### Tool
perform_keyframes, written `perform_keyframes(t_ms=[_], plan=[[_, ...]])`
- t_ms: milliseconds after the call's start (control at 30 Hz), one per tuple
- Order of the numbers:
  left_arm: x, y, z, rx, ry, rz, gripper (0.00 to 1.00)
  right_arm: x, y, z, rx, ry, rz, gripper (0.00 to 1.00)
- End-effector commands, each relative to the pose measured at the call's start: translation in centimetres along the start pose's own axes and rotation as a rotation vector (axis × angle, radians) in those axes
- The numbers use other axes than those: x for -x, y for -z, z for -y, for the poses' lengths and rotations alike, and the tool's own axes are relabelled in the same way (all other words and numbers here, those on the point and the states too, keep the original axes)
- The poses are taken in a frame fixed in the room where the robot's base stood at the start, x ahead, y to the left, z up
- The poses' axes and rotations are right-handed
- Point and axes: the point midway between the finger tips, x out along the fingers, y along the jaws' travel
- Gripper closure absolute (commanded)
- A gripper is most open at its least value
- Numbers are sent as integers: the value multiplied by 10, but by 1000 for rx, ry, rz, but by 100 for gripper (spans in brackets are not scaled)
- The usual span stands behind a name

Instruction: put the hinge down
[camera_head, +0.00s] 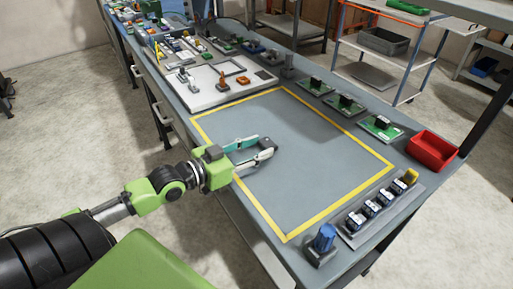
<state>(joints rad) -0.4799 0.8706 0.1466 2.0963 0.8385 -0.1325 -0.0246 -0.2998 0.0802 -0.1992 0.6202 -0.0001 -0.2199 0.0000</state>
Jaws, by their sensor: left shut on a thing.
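My left gripper (260,152) reaches in from the left over the near left edge of the yellow-outlined area (290,236) on the grey bench. Its jaws are shut on a small dark grey piece at the fingertips, which looks like the hinge (267,144). The fingers partly hide this piece. I cannot tell whether it touches the bench top or hangs just above it. My right gripper is not in view.
The outlined area is otherwise bare. A white board (207,94) with small parts lies beyond it. Green boards (381,128) and a red bin (432,150) line the right edge. A row of dispensers (373,209) and a blue knob-like part (324,238) stand at the near right.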

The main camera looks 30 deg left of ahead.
Motion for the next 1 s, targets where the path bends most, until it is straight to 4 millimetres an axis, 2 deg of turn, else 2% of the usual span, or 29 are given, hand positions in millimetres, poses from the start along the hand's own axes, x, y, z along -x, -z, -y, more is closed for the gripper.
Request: perform_keyframes(t_ms=[267, 300, 367, 767, 1000], plan=[[-1, -2, 0, 0, 0, -1, 86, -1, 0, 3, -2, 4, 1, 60], [-1, -2, 0, 0, 0, 0, 59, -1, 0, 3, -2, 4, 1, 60], [0, -2, 0, 0, 0, 0, 48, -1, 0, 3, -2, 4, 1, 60], [1, 1, 0, -1, 0, 0, 48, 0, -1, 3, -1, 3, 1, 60], [19, -2, 0, -1, 1, 5, 48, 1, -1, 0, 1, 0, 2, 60]])
